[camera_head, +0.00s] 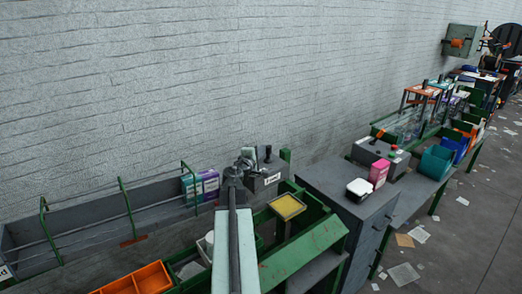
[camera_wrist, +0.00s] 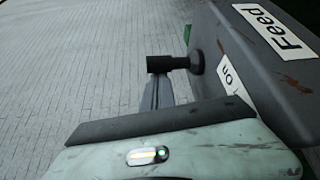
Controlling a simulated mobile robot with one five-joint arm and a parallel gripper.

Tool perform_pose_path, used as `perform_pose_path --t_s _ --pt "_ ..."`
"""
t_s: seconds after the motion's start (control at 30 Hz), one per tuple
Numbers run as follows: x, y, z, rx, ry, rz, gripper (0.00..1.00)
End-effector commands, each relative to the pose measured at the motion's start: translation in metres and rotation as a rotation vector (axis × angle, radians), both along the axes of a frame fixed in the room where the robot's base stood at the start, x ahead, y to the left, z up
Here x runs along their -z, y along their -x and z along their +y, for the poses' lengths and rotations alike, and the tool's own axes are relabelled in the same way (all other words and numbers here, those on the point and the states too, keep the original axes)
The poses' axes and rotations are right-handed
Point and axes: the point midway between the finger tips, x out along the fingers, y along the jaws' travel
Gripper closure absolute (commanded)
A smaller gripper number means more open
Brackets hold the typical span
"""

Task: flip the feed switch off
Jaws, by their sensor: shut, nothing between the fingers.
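The grey feed box (camera_wrist: 235,60) fills the right of the wrist view, with a white "Feed" label and an "On" label on its face. Its black switch lever (camera_wrist: 170,63) sticks out to the left beside the "On" label. My gripper (camera_wrist: 160,92) is shut and empty, its fingertips just below the lever in the picture; I cannot tell whether they touch it. In the head view the feed box (camera_head: 266,181) stands behind the belt, with my gripper (camera_head: 243,164) at its left side. The "Off" marking is not visible.
A yellow-topped tray (camera_head: 287,206) and the green belt frame (camera_head: 305,250) lie in front of the feed box. Purple and teal cartons (camera_head: 202,184) stand to its left. A grey cabinet (camera_head: 345,195) stands to the right. An orange bin (camera_head: 140,280) is at lower left.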

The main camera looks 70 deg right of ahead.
Motion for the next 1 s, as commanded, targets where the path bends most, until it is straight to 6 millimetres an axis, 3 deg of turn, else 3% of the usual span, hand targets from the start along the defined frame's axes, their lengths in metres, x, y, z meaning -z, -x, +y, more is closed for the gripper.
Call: perform_pose_path --t_s 0.4,1.0 --pt "0.000 0.015 0.011 0.001 0.000 0.000 1.00" --pt "0.002 0.021 0.014 0.008 -0.003 -0.002 1.00"
